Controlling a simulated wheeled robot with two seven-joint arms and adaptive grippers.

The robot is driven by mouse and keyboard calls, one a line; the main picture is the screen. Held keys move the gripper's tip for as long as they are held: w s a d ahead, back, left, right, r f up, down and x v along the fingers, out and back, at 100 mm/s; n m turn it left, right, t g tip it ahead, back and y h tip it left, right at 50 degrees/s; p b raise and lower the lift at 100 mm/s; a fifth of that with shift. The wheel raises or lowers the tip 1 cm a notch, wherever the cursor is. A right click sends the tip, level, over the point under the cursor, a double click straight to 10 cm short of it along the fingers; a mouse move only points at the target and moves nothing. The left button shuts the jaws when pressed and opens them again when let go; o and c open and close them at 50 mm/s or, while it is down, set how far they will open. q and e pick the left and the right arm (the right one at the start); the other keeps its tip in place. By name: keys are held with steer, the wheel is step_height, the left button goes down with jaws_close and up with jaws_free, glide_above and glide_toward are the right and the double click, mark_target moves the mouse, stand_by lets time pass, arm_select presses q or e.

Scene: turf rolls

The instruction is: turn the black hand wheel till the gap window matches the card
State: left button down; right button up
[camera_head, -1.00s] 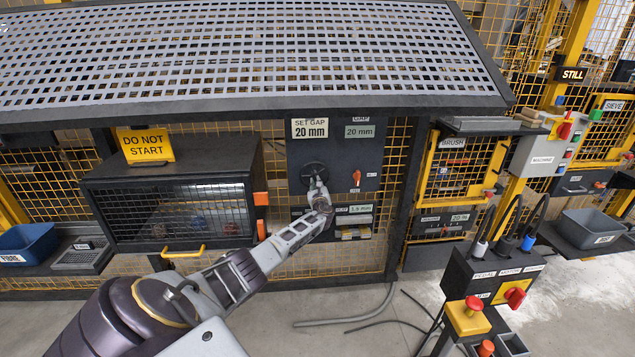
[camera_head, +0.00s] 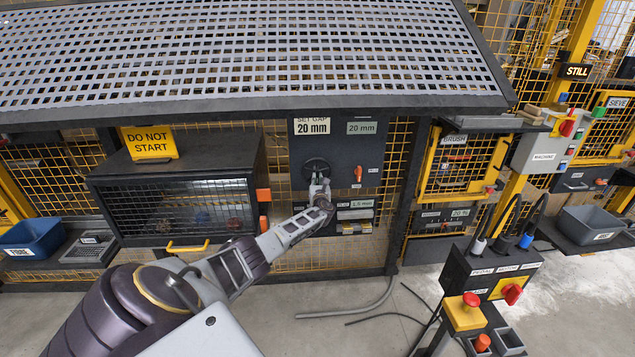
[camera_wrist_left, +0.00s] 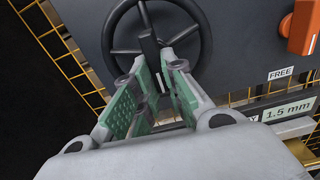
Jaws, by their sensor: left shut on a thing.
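The black hand wheel (camera_head: 317,168) is on the dark panel. It shows large at the top of the left wrist view (camera_wrist_left: 112,22), with its spokes and rim. My left gripper (camera_head: 319,187) is at the wheel's lower part. In the left wrist view its green-padded fingers (camera_wrist_left: 156,82) are shut on the wheel at a dark part near the lower rim; the exact contact is partly hidden. The set gap card (camera_head: 312,126) reads 20 mm, its top line partly covered by the bench edge. The gap window (camera_head: 361,128) also reads 20 mm. My right gripper is out of view.
An orange lever (camera_head: 359,173) is right of the wheel, near a FREE label (camera_wrist_left: 281,73). A 1.5 mm plate (camera_wrist_left: 288,111) lies below. A perforated bench top (camera_head: 240,55) overhangs the panel. A DO NOT START sign (camera_head: 149,143) stands on the black box at left.

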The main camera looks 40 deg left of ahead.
arm_select(q)
steer(key=c, duration=1.6)
jaws_free()
steer(key=shift+d+f, duration=0.15)
steer(key=shift+f, duration=0.1)
steer(key=shift+o, duration=0.6)
steer(key=shift+r, duration=0.1)
steer(key=shift+s, duration=0.2)
steer(key=v, duration=1.1)
steer(key=shift+s+d, duration=0.2)
steer(key=shift+d, duration=0.1)
